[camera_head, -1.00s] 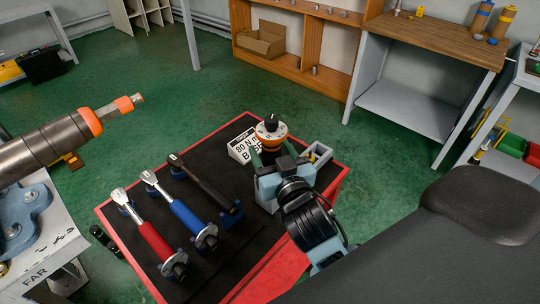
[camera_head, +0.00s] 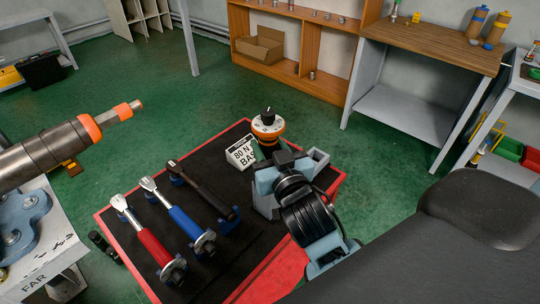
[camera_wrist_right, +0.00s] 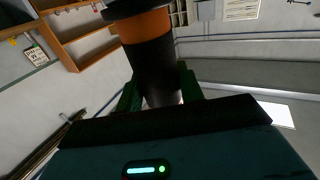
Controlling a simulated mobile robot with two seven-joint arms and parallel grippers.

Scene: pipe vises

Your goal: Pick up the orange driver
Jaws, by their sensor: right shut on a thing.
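The orange driver (camera_head: 267,128) has an orange band, a dark body and a round dial with a black knob on top. My right gripper (camera_head: 264,151) is shut on its dark lower body, at the back of the red-edged cart (camera_head: 106,215). The driver stands roughly upright and shows above the fingers. In the right wrist view the driver (camera_wrist_right: 150,45) rises between the two green fingers (camera_wrist_right: 160,92). Its lower end is hidden in the head view by my right wrist. My left gripper is not in view.
Red (camera_head: 150,246), blue (camera_head: 188,224) and black-handled (camera_head: 205,190) wrenches lie on the cart's dark mat. A white "80 N" sign (camera_head: 241,153) stands beside the driver. A grey holder (camera_head: 318,160) is behind my wrist. A pipe with orange rings (camera_head: 50,145) projects from the left.

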